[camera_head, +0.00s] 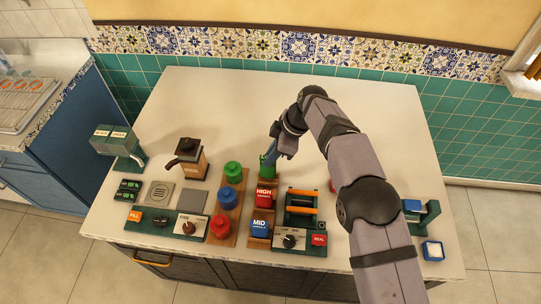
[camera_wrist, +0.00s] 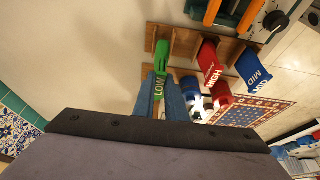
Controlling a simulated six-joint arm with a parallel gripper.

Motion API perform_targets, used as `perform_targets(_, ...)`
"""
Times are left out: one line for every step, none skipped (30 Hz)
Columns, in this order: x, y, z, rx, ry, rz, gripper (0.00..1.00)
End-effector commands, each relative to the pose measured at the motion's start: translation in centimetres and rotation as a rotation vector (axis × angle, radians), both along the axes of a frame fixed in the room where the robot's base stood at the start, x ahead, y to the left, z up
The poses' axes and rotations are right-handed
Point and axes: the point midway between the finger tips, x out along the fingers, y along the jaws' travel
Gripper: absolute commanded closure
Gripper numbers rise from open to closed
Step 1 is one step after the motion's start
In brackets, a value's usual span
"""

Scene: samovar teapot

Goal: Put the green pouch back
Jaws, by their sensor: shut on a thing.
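The green pouch, marked LOW in the wrist view (camera_wrist: 161,72), is between the fingers of my gripper (camera_wrist: 161,100). In the head view the green pouch (camera_head: 266,170) is at the far end of a wooden rack (camera_head: 258,243), partly hidden by my gripper (camera_head: 270,160). The wrist view shows it at the rack's end bay (camera_wrist: 186,44); I cannot tell whether it touches the rack floor. The red HIGH pouch (camera_head: 264,196) and blue MID pouch (camera_head: 259,227) stand in the nearer bays. Both also show in the wrist view, red (camera_wrist: 209,62) and blue (camera_wrist: 249,66).
Green (camera_head: 233,169), blue (camera_head: 228,198) and red (camera_head: 221,228) jars stand on a board left of the rack. A sealing device with orange bars (camera_head: 302,210) is to the right. The back of the table is clear.

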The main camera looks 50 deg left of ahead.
Motion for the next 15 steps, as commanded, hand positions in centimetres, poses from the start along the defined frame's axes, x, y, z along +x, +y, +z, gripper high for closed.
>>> perform_targets(0.0, 0.0, -0.1, 0.0, 0.0, 0.0, 1.0)
perform_targets(0.0, 0.0, -0.1, 0.0, 0.0, 0.0, 1.0)
perform_targets(0.0, 0.0, -0.2, 0.0, 0.0, 0.0, 1.0)
perform_targets(0.0, 0.0, -0.2, 0.0, 0.0, 0.0, 1.0)
perform_targets(0.0, 0.0, -0.3, 0.0, 0.0, 0.0, 1.0)
perform_targets(0.0, 0.0, -0.4, 0.0, 0.0, 0.0, 1.0)
perform_targets(0.0, 0.0, -0.5, 0.0, 0.0, 0.0, 1.0)
perform_targets(0.0, 0.0, -0.6, 0.0, 0.0, 0.0, 1.0)
perform_targets(0.0, 0.0, -0.7, 0.0, 0.0, 0.0, 1.0)
perform_targets(0.0, 0.0, -0.8, 0.0, 0.0, 0.0, 1.0)
perform_targets(0.0, 0.0, -0.9, 0.0, 0.0, 0.0, 1.0)
perform_targets(0.0, 0.0, -1.0, 0.0, 0.0, 0.0, 1.0)
perform_targets(0.0, 0.0, -1.0, 0.0, 0.0, 0.0, 1.0)
perform_targets(0.0, 0.0, -1.1, 0.0, 0.0, 0.0, 1.0)
perform_targets(0.0, 0.0, -1.2, 0.0, 0.0, 0.0, 1.0)
